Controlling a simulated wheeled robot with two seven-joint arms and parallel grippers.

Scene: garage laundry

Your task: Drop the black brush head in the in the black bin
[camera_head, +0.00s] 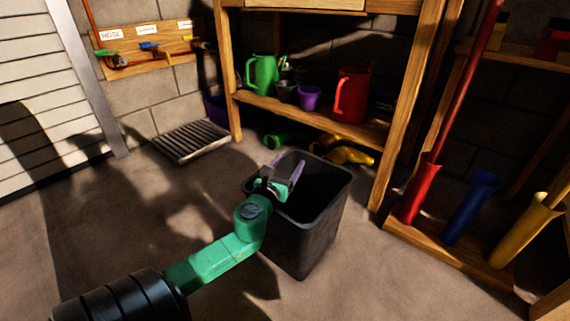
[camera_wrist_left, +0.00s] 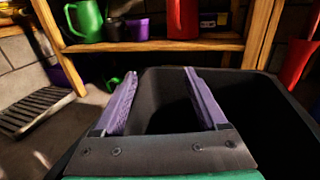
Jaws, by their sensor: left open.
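The black bin (camera_head: 322,235) stands on the floor in front of the wooden shelf, open at the top. My left gripper (camera_head: 284,168) is over the left part of the bin's opening, its purple fingers spread apart. In the left wrist view the gripper (camera_wrist_left: 161,75) is open with nothing between its fingers, and the bin (camera_wrist_left: 262,105) lies dark below and beyond them. The bin's bottom is too dark to see into. No black brush head can be made out in either view. My right gripper is not in view.
The wooden shelf (camera_head: 310,118) behind the bin holds a green watering can (camera_head: 263,76) and a red one (camera_head: 351,97). A floor grate (camera_head: 193,141) lies at left. Red, blue and yellow holders (camera_head: 470,208) stand at right. Floor left of the bin is clear.

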